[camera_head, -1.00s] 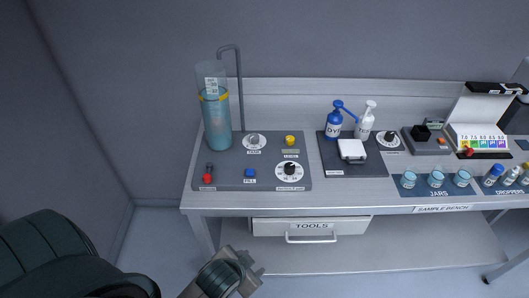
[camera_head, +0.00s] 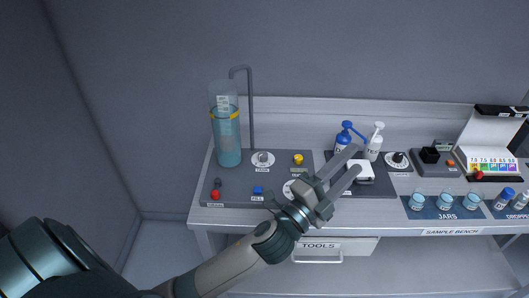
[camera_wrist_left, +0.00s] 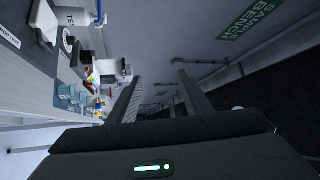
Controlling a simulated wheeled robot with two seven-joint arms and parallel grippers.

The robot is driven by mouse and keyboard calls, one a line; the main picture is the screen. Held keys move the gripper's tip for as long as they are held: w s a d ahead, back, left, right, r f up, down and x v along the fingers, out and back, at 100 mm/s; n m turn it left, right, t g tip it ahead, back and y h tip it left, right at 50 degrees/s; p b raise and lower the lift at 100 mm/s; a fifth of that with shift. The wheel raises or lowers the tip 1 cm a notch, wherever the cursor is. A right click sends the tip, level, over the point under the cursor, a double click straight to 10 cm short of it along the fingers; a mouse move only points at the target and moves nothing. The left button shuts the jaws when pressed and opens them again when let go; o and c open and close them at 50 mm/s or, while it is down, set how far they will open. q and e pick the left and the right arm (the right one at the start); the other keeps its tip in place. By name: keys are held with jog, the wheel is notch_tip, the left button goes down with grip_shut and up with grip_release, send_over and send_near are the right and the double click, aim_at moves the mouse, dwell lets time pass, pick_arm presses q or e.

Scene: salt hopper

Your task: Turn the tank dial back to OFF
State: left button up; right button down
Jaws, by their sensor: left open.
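The tank dial (camera_head: 262,159) is a round white dial with a grey knob on the grey panel, right of the water cylinder (camera_head: 227,140). Its pointer setting is too small to read. My left gripper (camera_head: 357,158) is open and empty, to the right of the dial and apart from it. Its two fingers reach up and right over the bench, near the white block on the dark mat. In the left wrist view the open fingers (camera_wrist_left: 160,75) have nothing between them. My right gripper is not in view.
A second dial (camera_head: 290,188) on the panel is partly hidden by my left gripper.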

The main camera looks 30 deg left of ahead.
pick_arm(q)
jog(key=s+d+r+m+g+h, duration=0.2)
jog(key=d+r+m+g+h, duration=0.35)
jog(key=m, duration=0.55)
jog(key=s+d+r+m+g+h, duration=0.15)
jog(key=d+m+g+h, duration=0.25)
jog(key=d+m+h, duration=0.45)
jog(key=s+d+f+m+g+y, duration=0.1)
jog(key=s+d+f+m+g, duration=0.2)
jog(key=m+g, duration=0.85)
jog(key=w+a+f+m+t+y, duration=0.1)
jog(key=w+a+f+m+y, duration=0.4)
jog(key=a+f+m+y, duration=0.55)
jog(key=w+a+f+t+y, duration=0.1)
jog(key=w+a+f+y, duration=0.3)
jog(key=a, duration=0.4)
jog(key=w+a+r+y, duration=0.1)
jog(key=a+r+y, duration=0.1)
jog(key=a, duration=0.5)
jog(key=w+a+r+y, duration=0.2)
jog(key=a+r+y, duration=0.1)
jog(key=a, duration=0.4)
jog(key=w+a+r+n+y, duration=0.1)
jog(key=w+a+r+y, duration=0.1)
jog(key=a, duration=0.6)
jog(key=shift+r+y, duration=0.75)
jog(key=shift+r, duration=0.15)
